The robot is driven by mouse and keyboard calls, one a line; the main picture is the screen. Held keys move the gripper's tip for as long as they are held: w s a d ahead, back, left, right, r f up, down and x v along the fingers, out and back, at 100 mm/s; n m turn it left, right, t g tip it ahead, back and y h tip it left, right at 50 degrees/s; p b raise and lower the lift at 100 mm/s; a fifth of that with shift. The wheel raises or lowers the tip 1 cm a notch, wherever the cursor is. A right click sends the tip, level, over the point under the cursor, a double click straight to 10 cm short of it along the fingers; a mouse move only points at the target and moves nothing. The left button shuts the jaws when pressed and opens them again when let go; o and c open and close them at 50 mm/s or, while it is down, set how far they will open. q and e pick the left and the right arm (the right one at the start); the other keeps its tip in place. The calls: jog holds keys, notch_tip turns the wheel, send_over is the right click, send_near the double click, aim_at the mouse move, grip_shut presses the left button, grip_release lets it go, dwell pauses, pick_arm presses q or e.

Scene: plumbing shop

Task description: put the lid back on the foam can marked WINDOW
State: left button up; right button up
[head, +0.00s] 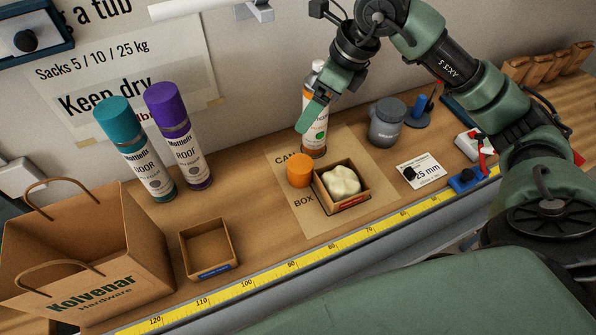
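An uncapped foam can (312,141) with orange bands stands upright on a cardboard mat (375,196), near the printed word CAN. Its label is partly covered, and I cannot read the word WINDOW. An orange lid (300,170) sits on the mat in front of the can, apart from it. My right gripper (314,114) comes down from above, with a green finger in front of the can's upper part. The other finger is hidden, so I cannot tell whether it grips the can. My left gripper is not in view.
A small box (352,201) holding a pale lump is beside the lid. Teal-lidded DOOR (150,170) and purple-lidded ROOF (190,160) cans stand left. A paper bag (95,260) and empty box (208,266) are front left. A grey pot (386,128) stands right of the can.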

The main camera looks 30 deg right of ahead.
jog(key=b, duration=1.5)
send_near(300, 164)
jog(key=x, duration=0.3)
jog(key=d+x, duration=0.1)
jog(key=x, duration=0.1)
jog(key=shift+f, duration=0.35)
jog(key=shift+a, duration=0.1)
jog(key=shift+x, duration=1.25)
jog(key=shift+f, duration=0.1)
jog(key=x, duration=0.4)
jog(key=shift+w+a+f+p, duration=0.1)
jog(key=shift+w+a+p, duration=0.05)
jog(key=shift+a+p, duration=0.3)
jog(key=shift+w+f, duration=0.1)
jog(key=shift+f, duration=0.15)
